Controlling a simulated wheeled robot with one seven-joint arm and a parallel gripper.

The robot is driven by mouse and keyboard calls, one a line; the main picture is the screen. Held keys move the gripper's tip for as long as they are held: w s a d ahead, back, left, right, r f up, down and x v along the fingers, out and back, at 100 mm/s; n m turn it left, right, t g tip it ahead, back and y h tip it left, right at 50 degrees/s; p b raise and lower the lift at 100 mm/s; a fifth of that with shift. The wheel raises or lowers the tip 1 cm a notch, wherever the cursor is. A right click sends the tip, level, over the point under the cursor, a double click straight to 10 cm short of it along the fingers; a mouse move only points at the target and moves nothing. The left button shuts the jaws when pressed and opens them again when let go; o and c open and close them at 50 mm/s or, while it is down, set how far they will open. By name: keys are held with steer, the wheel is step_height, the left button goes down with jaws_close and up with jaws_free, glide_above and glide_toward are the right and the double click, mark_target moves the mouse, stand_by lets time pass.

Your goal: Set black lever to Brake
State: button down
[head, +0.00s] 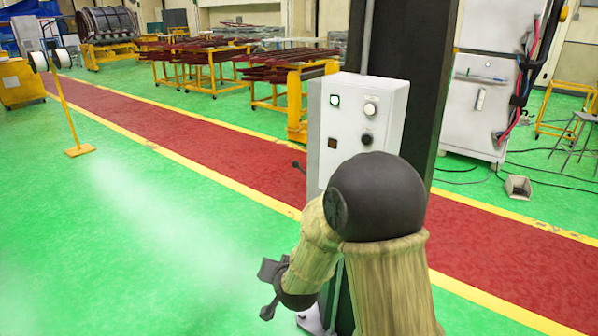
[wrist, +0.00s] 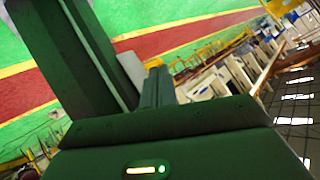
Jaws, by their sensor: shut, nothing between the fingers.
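The black lever (head: 298,164) is a short dark stick with a round knob, poking out from the left side of the pale grey control box (head: 318,130). My gripper (head: 271,285) is low and left of the box, below the lever and apart from it. Its fingers are partly hard to make out there. In the wrist view my gripper (wrist: 158,82) is shut with nothing held. The lever cannot be made out in the wrist view. My dark elbow joint hides the lower front of the box. No Brake marking is readable.
A dark post (head: 408,80) stands behind the box. Yellow trolleys (head: 205,65) stand further back.

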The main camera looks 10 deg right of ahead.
steer(key=w+a+f+m+t+b, duration=0.4)
steer(key=w+a+f+m+t, duration=0.1)
steer(key=a+f+t, duration=0.1)
steer(key=shift+w+a+h+b, duration=0.25)
steer(key=shift+a+h+b, duration=0.1)
steer(key=shift+a+h, duration=0.1)
